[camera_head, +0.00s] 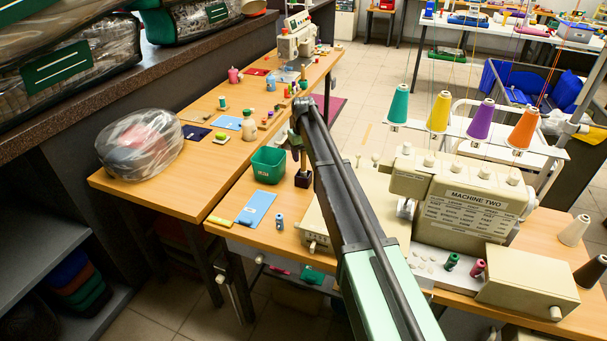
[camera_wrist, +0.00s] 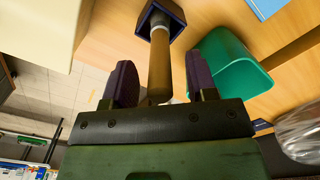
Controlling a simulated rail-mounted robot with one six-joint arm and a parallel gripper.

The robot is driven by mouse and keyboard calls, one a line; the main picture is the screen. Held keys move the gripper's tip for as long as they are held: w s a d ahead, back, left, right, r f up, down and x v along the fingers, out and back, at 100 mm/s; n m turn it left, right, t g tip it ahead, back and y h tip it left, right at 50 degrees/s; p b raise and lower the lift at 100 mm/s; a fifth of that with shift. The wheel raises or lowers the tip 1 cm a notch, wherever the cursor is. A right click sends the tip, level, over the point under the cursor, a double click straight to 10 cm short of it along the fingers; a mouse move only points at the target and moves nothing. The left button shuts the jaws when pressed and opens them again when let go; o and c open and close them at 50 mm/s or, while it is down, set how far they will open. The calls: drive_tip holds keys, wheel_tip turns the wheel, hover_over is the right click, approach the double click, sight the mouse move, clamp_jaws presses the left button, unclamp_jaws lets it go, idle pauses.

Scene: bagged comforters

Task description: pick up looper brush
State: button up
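The looper brush (camera_wrist: 159,70) has a round wooden handle with a pale band, and its far end meets a dark square block (camera_wrist: 160,18). In the head view the dark block (camera_head: 303,179) stands on the wooden table beside the green bin, with the brush (camera_head: 303,160) upright in it. My gripper (camera_wrist: 161,82) is open, with one dark finger on each side of the handle and visible gaps between. In the head view my gripper (camera_head: 296,148) is just above the block, partly covering the brush. The brush's bristles are hidden.
A green bin (camera_wrist: 228,62) stands close beside the brush and my right-hand finger in the wrist view. A blue sheet (camera_head: 256,208) lies in front of it. A sewing machine (camera_head: 470,203) is on the right, and a bagged bundle (camera_head: 140,146) on the left.

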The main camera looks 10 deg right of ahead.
clamp_jaws()
